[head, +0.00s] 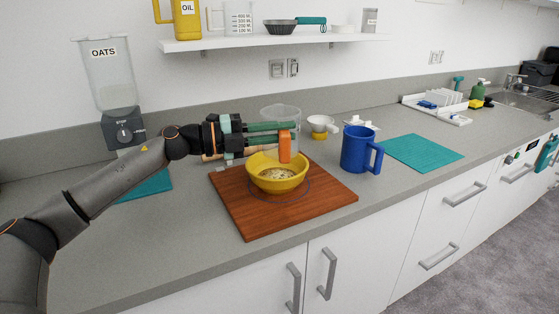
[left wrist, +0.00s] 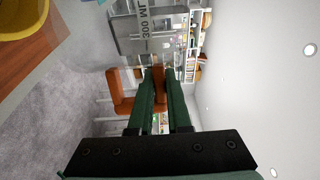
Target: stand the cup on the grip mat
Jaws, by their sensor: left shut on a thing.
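My left gripper (head: 285,133) is shut on the orange handle (head: 285,147) of a clear cup (head: 282,112). The cup is held above the counter, behind the yellow bowl, and looks about upright. A flat teal mat (head: 422,152) lies bare on the counter at right. Another teal mat (head: 150,187) lies at left, partly behind my arm. My right gripper is out of view.
The yellow bowl (head: 277,182) with pale food stands on a wooden board (head: 240,210). A blue mug (head: 357,150) stands between board and right mat. The oats dispenser (head: 112,85) is at left, the shelf (head: 270,40) above.

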